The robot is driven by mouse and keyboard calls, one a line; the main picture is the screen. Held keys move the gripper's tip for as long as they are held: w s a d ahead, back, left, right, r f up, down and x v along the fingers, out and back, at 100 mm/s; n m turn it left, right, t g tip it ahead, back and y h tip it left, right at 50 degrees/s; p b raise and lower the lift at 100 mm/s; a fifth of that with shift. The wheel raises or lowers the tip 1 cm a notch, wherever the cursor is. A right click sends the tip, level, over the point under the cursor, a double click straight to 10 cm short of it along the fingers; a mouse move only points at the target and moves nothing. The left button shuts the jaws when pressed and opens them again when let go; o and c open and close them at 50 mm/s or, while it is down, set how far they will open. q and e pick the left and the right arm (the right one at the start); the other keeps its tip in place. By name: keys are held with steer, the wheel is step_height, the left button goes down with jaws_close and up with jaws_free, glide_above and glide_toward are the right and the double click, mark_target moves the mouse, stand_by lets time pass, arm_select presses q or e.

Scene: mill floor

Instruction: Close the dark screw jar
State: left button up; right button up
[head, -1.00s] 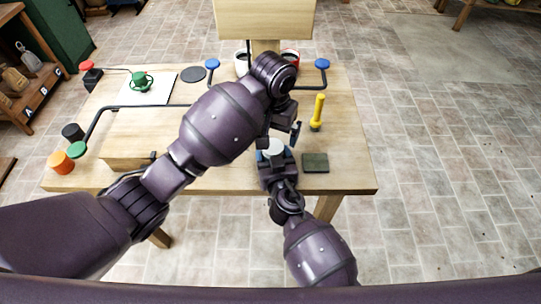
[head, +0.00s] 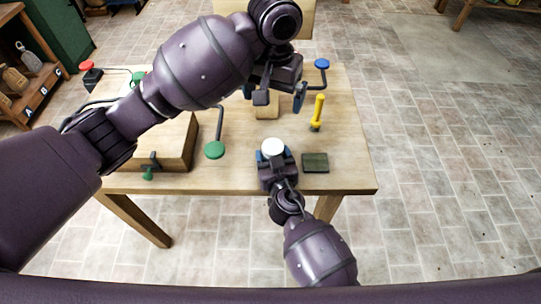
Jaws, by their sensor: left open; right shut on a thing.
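A round white top (head: 272,147) shows between the blue-tipped fingers of my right gripper (head: 273,157), near the table's front edge. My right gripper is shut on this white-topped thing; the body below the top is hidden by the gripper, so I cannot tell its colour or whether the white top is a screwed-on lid. My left gripper (head: 280,98) is open and empty. It hangs above and beyond the white top, clear of it, with its fingers pointing down.
On the wooden table (head: 345,150), a dark square pad (head: 315,163) lies right of my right gripper and a yellow-handled tool (head: 317,112) stands behind it. A green knob (head: 214,150) and a wooden box (head: 160,140) are to the left. A blue knob (head: 322,63) is at the back.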

stand_by(0.3)
steer(key=o, duration=1.8)
steer(key=v, duration=1)
steer(key=shift+s+b, duration=0.4)
steer(key=shift+b, duration=0.05)
steer(key=shift+d, duration=0.1)
